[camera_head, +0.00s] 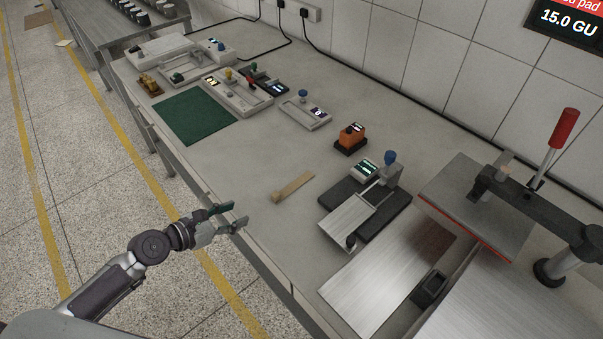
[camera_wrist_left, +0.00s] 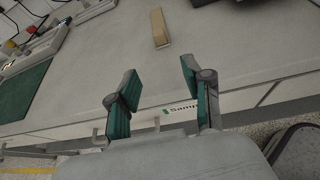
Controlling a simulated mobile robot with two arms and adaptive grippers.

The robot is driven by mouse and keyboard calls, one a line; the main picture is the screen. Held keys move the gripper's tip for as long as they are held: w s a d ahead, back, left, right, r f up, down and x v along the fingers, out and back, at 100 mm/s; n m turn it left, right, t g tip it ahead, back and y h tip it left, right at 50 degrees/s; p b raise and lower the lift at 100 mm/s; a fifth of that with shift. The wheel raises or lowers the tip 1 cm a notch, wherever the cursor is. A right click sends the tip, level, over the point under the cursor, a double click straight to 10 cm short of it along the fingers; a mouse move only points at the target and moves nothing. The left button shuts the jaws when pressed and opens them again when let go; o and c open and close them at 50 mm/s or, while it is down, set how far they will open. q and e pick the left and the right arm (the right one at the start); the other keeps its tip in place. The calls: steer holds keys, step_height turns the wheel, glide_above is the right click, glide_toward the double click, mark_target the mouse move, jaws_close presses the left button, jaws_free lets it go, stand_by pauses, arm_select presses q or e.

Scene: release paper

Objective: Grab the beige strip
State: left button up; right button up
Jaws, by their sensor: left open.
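The beige strip (camera_head: 292,187) lies flat on the grey workbench, near its front edge and left of the metal-plated device. It also shows in the left wrist view (camera_wrist_left: 159,27), beyond the fingertips and near the top. My left gripper (camera_head: 231,216) is open and empty, at the bench's front edge, to the left of the strip and apart from it. In the left wrist view its two green-padded fingers (camera_wrist_left: 160,85) stand spread with a clear gap between them. My right gripper is not in view.
A device with a metal plate (camera_head: 349,222) stands right of the strip, with an orange block (camera_head: 350,136) behind it. A heat press with a red handle (camera_head: 564,128) fills the right. A green mat (camera_head: 194,117) lies to the left. The bench around the strip is clear.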

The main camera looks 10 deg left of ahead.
mark_target(273, 196)
arm_select(q)
steer(key=shift+n, duration=0.3)
steer(key=x, duration=0.2)
steer(key=r+x, duration=0.1)
steer(key=x, duration=0.1)
steer(key=d+x, duration=0.1)
steer(key=x, duration=0.2)
steer(key=shift+w+r, duration=0.1)
steer(key=shift+w, duration=0.05)
steer(key=shift+w+d, duration=0.3)
steer(key=shift+w, duration=0.15)
steer(key=shift+w+d+f, duration=0.15)
steer(key=shift+w+f, duration=0.1)
steer(key=shift+w, duration=0.1)
steer(key=x, duration=0.4)
steer(key=shift+w, duration=0.25)
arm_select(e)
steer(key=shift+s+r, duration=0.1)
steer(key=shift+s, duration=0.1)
arm_select(q)
steer(key=shift+s+r, duration=0.1)
steer(key=shift+s, duration=0.05)
steer(key=shift+c, duration=0.2)
jaws_close()
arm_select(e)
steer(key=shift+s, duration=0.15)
